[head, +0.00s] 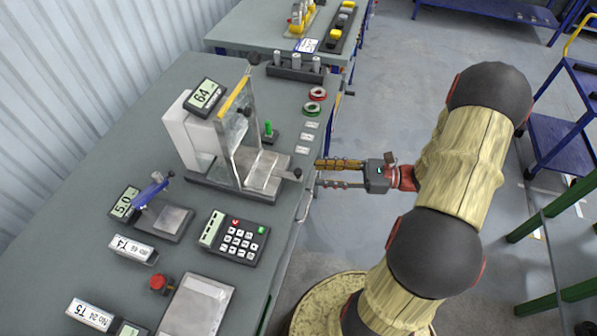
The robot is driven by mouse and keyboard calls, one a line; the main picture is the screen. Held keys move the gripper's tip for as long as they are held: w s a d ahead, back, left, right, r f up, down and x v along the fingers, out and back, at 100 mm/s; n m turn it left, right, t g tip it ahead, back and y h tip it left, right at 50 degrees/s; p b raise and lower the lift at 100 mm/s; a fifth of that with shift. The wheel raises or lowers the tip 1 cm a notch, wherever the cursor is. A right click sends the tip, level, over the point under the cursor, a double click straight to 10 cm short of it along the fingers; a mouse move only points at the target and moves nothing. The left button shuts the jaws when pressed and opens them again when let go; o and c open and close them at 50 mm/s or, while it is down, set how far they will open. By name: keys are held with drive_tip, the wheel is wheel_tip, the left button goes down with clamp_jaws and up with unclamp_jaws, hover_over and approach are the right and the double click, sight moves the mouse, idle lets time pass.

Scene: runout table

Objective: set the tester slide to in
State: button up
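The tester (198,130) is a white block with a display reading 64. A clear guard with a yellow top edge (236,92) stands at its front. Its slide (262,172) is a flat metal plate on a dark base, sticking out of the guard to the right. A dark round knob (297,174) is at the slide's right end, near the table edge. My gripper (317,174) is just right of the knob, pointing left at it. Its two fingers are apart with nothing visible between them. I cannot tell the exact gap to the knob.
The green-grey table (105,165) also holds a keypad (234,238), a small gauge stand (165,215) and a red knob (159,284). Behind the tester are a green-handled piece (268,131), red and green rings (315,101) and a block with metal cylinders (296,68).

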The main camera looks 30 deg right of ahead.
sight(298, 171)
drive_tip(key=b+x, duration=0.1)
drive_tip(key=x, duration=0.6)
drive_tip(key=shift+w+a+b, duration=0.1)
drive_tip(key=shift+a+b, duration=0.2)
drive_tip(key=shift+b, duration=0.05)
drive_tip(key=shift+c, duration=0.2)
clamp_jaws()
idle(0.4)
